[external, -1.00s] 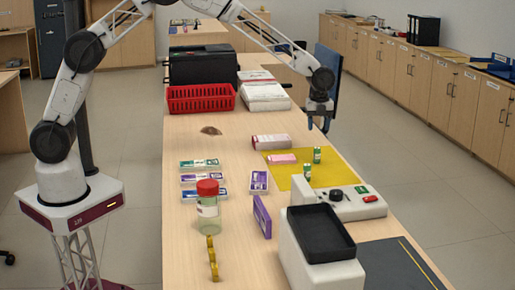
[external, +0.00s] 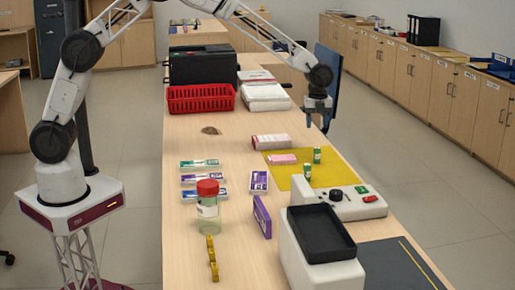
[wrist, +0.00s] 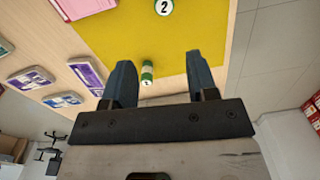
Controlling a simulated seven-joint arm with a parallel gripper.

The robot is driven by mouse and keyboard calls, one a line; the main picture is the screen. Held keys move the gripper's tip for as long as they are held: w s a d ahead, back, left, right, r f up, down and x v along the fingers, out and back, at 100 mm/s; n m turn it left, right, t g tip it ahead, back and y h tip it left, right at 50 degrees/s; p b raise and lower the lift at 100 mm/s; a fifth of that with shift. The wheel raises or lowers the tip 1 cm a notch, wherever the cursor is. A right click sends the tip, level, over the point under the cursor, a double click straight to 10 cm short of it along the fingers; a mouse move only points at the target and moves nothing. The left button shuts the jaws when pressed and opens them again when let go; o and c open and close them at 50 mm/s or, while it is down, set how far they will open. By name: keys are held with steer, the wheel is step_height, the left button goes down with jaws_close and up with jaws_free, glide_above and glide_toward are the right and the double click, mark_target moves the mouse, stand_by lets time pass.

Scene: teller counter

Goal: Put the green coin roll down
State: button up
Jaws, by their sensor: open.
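Two green-and-white coin rolls stand upright on the yellow mat (external: 288,179): one farther back (external: 317,155), one nearer the camera (external: 308,172). My gripper (external: 317,124) is above the mat's far side, above and apart from both rolls, and empty. In the wrist view my gripper (wrist: 160,72) is open, its two dark blue fingers spread. One green roll (wrist: 147,72) shows between the fingers in that picture, at a distance below, with white on its end.
A grey machine with a black tray (external: 320,233) stands in front. A red-lidded jar (external: 207,207) and several small packs are left. A red basket (external: 201,98) is behind.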

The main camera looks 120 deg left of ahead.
steer(key=d+r+n, duration=0.1)
steer(key=d+r, duration=0.6)
steer(key=d, duration=0.4)
steer(key=d+r+n, duration=0.1)
steer(key=d+r, duration=0.6)
steer(key=d, duration=0.4)
steer(key=s+d+r+n, duration=0.1)
steer(key=s+d+r, duration=0.2)
steer(key=d, duration=0.4)
steer(key=s+d+r+n+t, duration=0.1)
steer(key=s+d+r, duration=0.2)
steer(key=d, duration=0.3)
steer(key=s+d+r+n, duration=0.1)
steer(key=s+d+r, duration=0.2)
steer(key=d, duration=0.4)
steer(key=s+d+r+n+t, duration=0.1)
steer(key=s+d+r+n, duration=0.1)
steer(key=s+d, duration=1.35)
steer(key=s+d+f+n, duration=0.1)
steer(key=s+d, duration=0.3)
steer(key=s, duration=0.3)
steer(key=s+d+f+n, duration=0.2)
steer(key=s+d, duration=0.2)
steer(key=s, duration=0.4)
steer(key=shift+d+f+t, duration=0.2)
steer(key=shift+d+t, duration=0.1)
